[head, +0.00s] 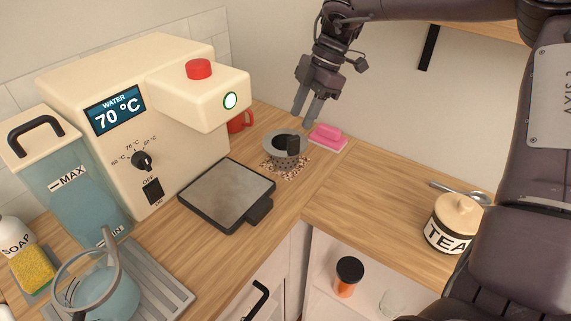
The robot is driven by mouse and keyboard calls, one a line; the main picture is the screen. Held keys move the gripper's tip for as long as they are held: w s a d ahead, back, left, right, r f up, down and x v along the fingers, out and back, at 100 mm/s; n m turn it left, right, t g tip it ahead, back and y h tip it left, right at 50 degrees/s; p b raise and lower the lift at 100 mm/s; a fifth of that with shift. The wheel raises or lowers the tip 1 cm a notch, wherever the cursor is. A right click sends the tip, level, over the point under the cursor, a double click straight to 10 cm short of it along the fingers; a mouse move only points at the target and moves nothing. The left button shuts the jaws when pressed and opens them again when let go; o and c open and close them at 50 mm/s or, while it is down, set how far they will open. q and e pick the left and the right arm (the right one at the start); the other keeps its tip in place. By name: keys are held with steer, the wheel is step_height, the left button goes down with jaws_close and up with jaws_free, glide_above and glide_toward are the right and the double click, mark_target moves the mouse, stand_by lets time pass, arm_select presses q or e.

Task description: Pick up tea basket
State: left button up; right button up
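The tea basket (279,150) is a dark grey perforated cup with a wide rim and a black part at its right side. My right gripper (307,112) points down, just above and behind the basket in the head view. Its two fingers are a little apart, with nothing visible between them. It does not appear to touch the basket. My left gripper is out of view.
A pink sponge or block (328,136) lies right beside the basket, and a red mug (238,122) stands behind left. The water machine (140,110) and a grey tray (228,192) are left. A TEA jar (452,222) stands right. The counter between is clear.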

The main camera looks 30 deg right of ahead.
mark_target(295, 136)
steer(key=x, duration=0.2)
steer(key=p+x, duration=0.1)
steer(key=x, duration=0.1)
steer(key=p+x, duration=0.1)
steer(key=x, duration=0.1)
steer(key=shift+s+a+f, duration=0.1)
steer(key=shift+s+f, duration=0.1)
steer(key=shift+s, duration=0.05)
steer(key=shift+a+f, duration=0.2)
steer(key=shift+f, duration=0.2)
jaws_close()
